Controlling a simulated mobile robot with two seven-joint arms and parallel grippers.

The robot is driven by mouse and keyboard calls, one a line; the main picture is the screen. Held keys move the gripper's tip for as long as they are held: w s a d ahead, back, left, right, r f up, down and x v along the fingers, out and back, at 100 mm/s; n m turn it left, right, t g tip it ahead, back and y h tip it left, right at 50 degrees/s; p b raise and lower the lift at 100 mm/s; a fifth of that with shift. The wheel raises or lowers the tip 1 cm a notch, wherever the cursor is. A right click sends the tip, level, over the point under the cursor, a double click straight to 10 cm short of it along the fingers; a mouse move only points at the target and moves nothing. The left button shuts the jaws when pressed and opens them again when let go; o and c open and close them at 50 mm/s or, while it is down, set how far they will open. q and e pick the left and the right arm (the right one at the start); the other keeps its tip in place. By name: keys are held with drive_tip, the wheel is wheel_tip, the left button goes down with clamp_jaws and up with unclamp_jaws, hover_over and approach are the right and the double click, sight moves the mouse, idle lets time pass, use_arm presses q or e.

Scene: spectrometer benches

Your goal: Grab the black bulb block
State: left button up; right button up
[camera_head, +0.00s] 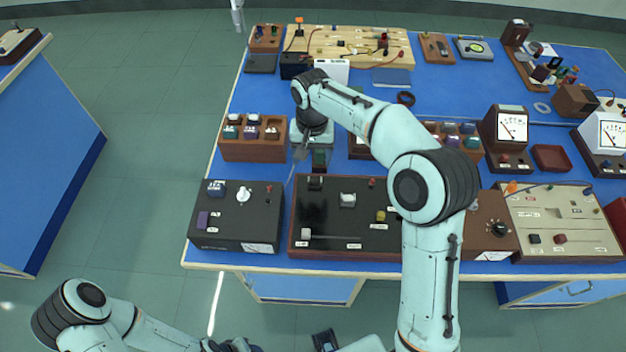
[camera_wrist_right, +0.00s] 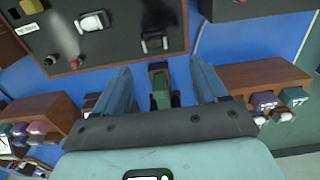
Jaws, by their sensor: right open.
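A black block with a pale part on it (camera_head: 315,182) stands at the back left of the dark board (camera_head: 300,228); I take it as the black bulb block. It also shows in the right wrist view (camera_wrist_right: 155,42), upright on the board, ahead of the fingertips. My right gripper (camera_head: 315,155) is over the bench just behind the board. In the right wrist view its two blue-grey fingers (camera_wrist_right: 158,70) are open and apart. A dark green block (camera_wrist_right: 160,90) shows between them, apparently not gripped. My left arm is at the bottom left; its fingers do not show.
A white block (camera_head: 347,199), a yellow part (camera_head: 381,216) and a red knob (camera_head: 372,182) are on the same board. A wooden rack of coloured blocks (camera_head: 252,152) stands to the left. A black box (camera_head: 236,228) is beside the board. My right forearm crosses above the bench.

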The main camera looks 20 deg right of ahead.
hover_over(315, 179)
drive_tip(key=f, duration=0.4)
drive_tip(key=shift+w+a+f, duration=0.15)
drive_tip(key=shift+w+a, duration=0.1)
drive_tip(key=f, duration=0.4)
drive_tip(key=shift+s+d+f+b, duration=0.15)
drive_tip(key=shift+s+d+b, duration=0.1)
drive_tip(key=shift+s+b, duration=0.1)
drive_tip(key=shift+w+f, duration=0.1)
drive_tip(key=shift+f, duration=0.3)
drive_tip(key=c, duration=1.1)
drive_tip(key=shift+r, duration=0.15)
